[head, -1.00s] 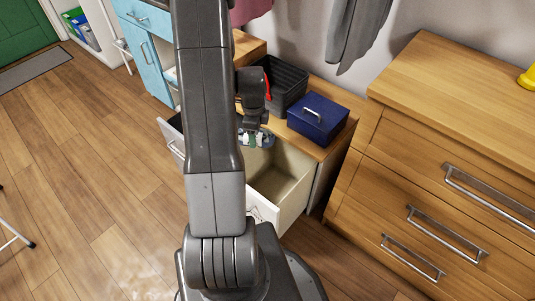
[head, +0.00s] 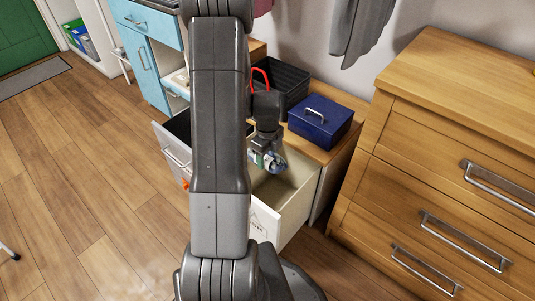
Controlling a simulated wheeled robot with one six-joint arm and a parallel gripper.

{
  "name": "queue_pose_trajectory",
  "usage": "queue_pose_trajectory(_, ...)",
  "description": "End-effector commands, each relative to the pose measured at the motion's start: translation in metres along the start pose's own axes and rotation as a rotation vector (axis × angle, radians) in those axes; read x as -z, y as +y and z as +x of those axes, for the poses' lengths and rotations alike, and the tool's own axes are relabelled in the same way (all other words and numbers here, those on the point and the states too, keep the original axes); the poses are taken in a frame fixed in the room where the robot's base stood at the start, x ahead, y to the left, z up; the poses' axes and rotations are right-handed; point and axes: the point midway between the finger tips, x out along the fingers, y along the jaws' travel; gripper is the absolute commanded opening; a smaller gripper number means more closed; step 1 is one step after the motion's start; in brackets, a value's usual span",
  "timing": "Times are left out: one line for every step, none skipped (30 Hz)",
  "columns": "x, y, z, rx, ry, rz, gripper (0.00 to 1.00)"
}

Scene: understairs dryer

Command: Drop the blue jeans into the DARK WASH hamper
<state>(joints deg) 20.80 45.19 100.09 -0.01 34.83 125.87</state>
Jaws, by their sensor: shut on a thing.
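My gripper (head: 266,160) is shut on a small bundle of blue-grey cloth, the blue jeans (head: 277,161); a green and white patch shows between the fingers. The bundle hangs over an open pull-out bin (head: 291,194) with a cream interior, near its back part. I cannot tell whether the cloth touches the bin. The bin's pale front (head: 264,219) carries a label, partly hidden by my arm and not readable. A second pulled-out bin (head: 176,152) with a dark inside stands to its left, mostly hidden behind my arm. I cannot tell which one is DARK WASH.
A blue box with a handle (head: 320,122) and a black crate (head: 284,84) stand on the wooden top behind the bins. A wooden chest of drawers (head: 455,150) is on the right. Grey cloth (head: 362,25) hangs above.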

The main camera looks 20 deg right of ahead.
Motion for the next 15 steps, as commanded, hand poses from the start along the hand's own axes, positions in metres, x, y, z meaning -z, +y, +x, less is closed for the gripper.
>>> queue_pose_trajectory(-0.0001,0.0000,0.0097,0.000,0.000,0.000,0.28)
queue_pose_trajectory(-0.0001,-0.0001,0.0119,0.000,0.000,0.000,0.28)
queue_pose_trajectory(-0.0002,-0.0002,0.0142,0.001,-0.001,-0.001,0.28)
queue_pose_trajectory(-0.0002,-0.0002,0.0154,0.001,-0.001,-0.001,0.28)
queue_pose_trajectory(-0.0003,-0.0003,0.0162,0.001,-0.001,-0.001,0.28)
queue_pose_trajectory(-0.0003,-0.0003,0.0167,0.002,-0.001,-0.001,0.28)
queue_pose_trajectory(-0.0003,-0.0004,0.0167,0.002,-0.001,-0.001,0.28)
queue_pose_trajectory(-0.0003,-0.0004,0.0165,0.002,-0.001,-0.001,0.28)
queue_pose_trajectory(-0.0003,-0.0004,0.0161,0.002,-0.001,-0.001,0.28)
queue_pose_trajectory(-0.0003,-0.0004,0.0159,0.002,-0.001,-0.001,0.28)
queue_pose_trajectory(-0.0003,-0.0003,0.0158,0.002,-0.001,-0.001,0.28)
queue_pose_trajectory(-0.0003,-0.0003,0.0157,0.002,-0.001,-0.001,0.28)
queue_pose_trajectory(-0.0003,-0.0003,0.0157,0.001,-0.001,-0.001,0.28)
queue_pose_trajectory(-0.0003,-0.0003,0.0157,0.001,-0.001,-0.001,0.62)
queue_pose_trajectory(-0.0003,-0.0003,0.0157,0.001,-0.001,-0.001,0.70)
